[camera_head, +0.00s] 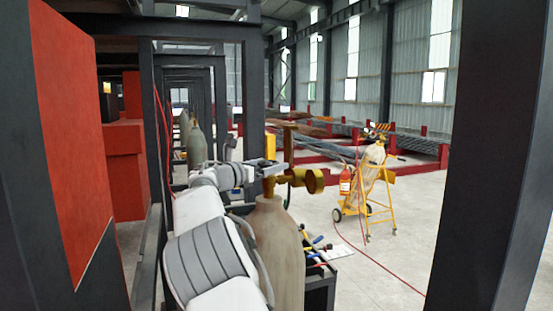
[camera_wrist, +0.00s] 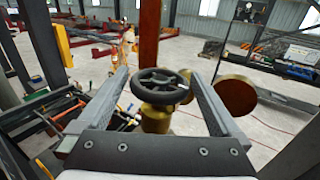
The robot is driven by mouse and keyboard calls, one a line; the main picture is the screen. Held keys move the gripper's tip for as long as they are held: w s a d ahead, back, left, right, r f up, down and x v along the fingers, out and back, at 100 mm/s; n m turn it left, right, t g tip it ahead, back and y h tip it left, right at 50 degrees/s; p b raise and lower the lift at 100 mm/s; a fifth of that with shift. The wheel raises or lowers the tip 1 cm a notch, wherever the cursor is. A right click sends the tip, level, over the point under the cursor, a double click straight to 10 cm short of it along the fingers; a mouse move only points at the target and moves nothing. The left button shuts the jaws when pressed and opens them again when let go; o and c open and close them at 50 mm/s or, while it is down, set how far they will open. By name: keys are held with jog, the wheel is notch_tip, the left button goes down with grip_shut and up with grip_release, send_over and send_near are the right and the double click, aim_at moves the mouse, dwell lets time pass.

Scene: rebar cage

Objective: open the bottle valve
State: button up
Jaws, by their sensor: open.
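The gas bottle (camera_head: 275,250) stands upright, tan and worn, in the middle of the head view. Its brass valve (camera_head: 269,186) sits on top, with a round brass gauge (camera_head: 315,181) to the right. In the wrist view the valve's black spoked handwheel (camera_wrist: 160,86) sits above the brass valve body (camera_wrist: 157,119). My gripper (camera_wrist: 157,76) is open, with one finger on each side of the handwheel and visible gaps between. In the head view my gripper (camera_head: 264,167) is at valve height, at the bottle's top; the handwheel is hard to make out there.
A brown post (camera_head: 289,145) rises just behind the valve. Tools (camera_head: 312,243) lie on a dark bench right of the bottle. A yellow cart (camera_head: 380,190) with another bottle stands farther back on open floor. Dark frame posts (camera_head: 490,150) and red panels (camera_head: 65,130) flank the view.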

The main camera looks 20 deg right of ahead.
aim_at(277, 162)
jog(key=shift+p+x, duration=0.4)
jog(key=shift+x, duration=1.45)
jog(key=c, duration=1.2)
jog(key=shift+o, duration=0.2)
jog(key=shift+f+n+t+y+b, duration=0.15)
jog(key=shift+n+t+y+b, duration=0.2)
jog(key=shift+b, duration=0.2)
